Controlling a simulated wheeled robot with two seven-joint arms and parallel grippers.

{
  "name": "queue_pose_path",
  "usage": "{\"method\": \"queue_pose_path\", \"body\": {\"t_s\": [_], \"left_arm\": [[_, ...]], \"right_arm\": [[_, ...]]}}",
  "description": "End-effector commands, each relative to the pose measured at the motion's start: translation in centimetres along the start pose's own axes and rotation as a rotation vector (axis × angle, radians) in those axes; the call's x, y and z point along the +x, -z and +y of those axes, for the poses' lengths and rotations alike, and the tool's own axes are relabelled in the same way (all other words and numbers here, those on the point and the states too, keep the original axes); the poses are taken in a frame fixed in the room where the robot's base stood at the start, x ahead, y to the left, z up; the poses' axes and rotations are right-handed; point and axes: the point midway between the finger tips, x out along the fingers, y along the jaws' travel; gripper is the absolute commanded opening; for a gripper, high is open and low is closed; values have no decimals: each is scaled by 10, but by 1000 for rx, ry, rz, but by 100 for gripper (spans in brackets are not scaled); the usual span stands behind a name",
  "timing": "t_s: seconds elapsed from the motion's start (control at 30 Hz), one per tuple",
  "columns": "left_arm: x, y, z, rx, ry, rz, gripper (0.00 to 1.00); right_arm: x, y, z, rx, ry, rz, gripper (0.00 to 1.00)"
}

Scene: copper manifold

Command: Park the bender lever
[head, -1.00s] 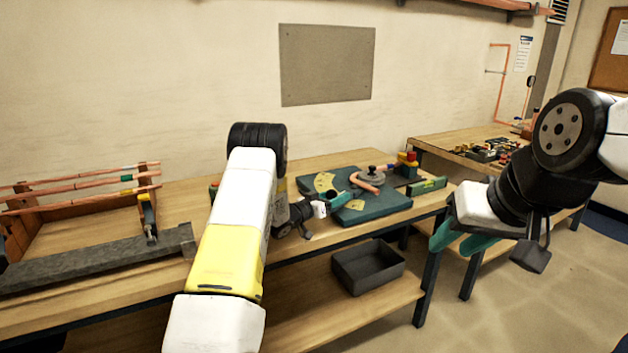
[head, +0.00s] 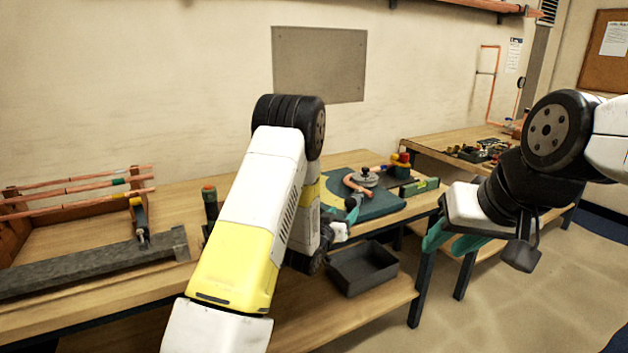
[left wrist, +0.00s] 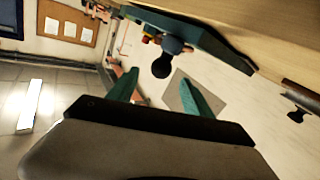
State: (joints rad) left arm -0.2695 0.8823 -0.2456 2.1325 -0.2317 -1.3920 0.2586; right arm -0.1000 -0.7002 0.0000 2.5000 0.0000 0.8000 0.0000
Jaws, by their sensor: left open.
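The bender is a teal plate (head: 388,205) on the bench with a grey round former (head: 364,178) and a bent copper pipe (head: 357,186). In the head view my left arm covers its left part and most of the lever. In the left wrist view a black knob (left wrist: 162,67), apparently the lever's grip, sticks out from the teal plate (left wrist: 205,38). My left gripper (head: 352,209) is at the plate's front edge, its fingers open; contact with the knob cannot be told. My right gripper (head: 453,241) hangs open and empty right of the bench.
A dark grey bin (head: 362,267) sits on the lower shelf below the bender. A green level (head: 419,187) lies at the plate's right end. Copper pipes (head: 80,187) on a rack and a long grey bar (head: 90,264) are at left. A second bench (head: 437,150) stands behind at right.

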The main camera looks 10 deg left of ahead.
Motion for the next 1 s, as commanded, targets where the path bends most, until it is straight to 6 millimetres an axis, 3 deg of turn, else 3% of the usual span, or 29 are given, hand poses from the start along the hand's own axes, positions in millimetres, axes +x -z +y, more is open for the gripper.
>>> {"method": "queue_pose_path", "body": {"t_s": [0.03,0.47,0.77,1.0], "left_arm": [[2,18,-2,2,15,-1,59],[-21,83,-21,-10,136,-163,59],[-57,122,-26,-29,195,-279,59],[-96,146,-23,-46,226,-375,59]], "right_arm": [[0,0,0,0,0,0,36],[0,0,0,0,0,0,36],[0,0,0,0,0,0,36],[0,0,0,0,0,0,36]]}}
